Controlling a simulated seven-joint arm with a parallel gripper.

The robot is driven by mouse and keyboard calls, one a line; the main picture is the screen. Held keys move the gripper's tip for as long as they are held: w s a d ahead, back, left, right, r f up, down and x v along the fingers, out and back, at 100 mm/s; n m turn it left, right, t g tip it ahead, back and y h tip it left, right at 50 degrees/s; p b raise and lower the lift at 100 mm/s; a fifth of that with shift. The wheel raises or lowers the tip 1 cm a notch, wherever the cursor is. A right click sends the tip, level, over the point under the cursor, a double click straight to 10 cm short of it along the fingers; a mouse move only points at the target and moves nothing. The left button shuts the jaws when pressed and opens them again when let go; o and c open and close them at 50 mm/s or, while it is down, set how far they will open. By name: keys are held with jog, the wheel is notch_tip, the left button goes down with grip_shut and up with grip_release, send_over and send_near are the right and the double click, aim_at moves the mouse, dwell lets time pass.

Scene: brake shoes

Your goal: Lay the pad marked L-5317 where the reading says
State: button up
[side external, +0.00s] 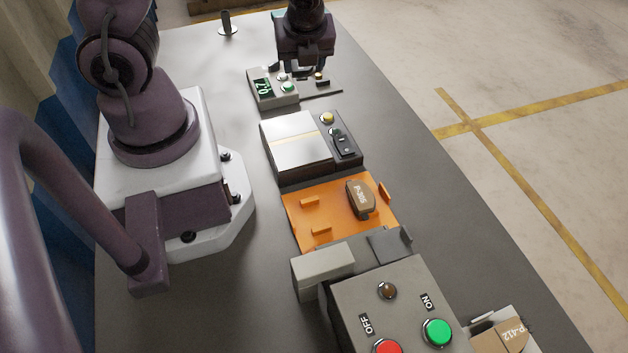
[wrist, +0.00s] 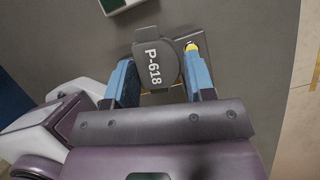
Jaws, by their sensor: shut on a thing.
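My gripper (wrist: 160,82) is shut on a dark grey pad marked P-618 (wrist: 152,60), held between its two blue fingers. In the side view my gripper (side external: 298,68) is at the far end of the bench, over or beside a small grey unit with a green-lit display (side external: 263,88); the digits are small and turned, so I cannot read them surely. A brown pad marked P-305 (side external: 360,199) lies on the orange tray (side external: 302,234). A tan face marked P-412 (side external: 499,340) shows at the bottom right, cut by the frame. No marking L-5317 is visible.
A box with a bright metal top (side external: 294,136) stands mid-bench beside a dark unit with a yellow button (side external: 328,118). A grey control box (side external: 395,300) has a red OFF and a green ON button. A grey block (side external: 322,268) stands beside it. The bench's right strip is clear.

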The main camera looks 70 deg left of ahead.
jog(key=w+d+f+m, duration=0.1)
jog(key=d+m, duration=0.1)
jog(key=d, duration=0.6)
jog(key=n, duration=0.4)
send_over(313, 213)
jog(key=d, duration=0.2)
notch_tip(313, 213, down, 3)
jog(key=shift+g, duration=0.4)
jog(key=shift+a+f, duration=0.1)
jog(key=shift+f, duration=3.9)
jog(key=shift+f, duration=0.1)
jog(key=o, duration=0.8)
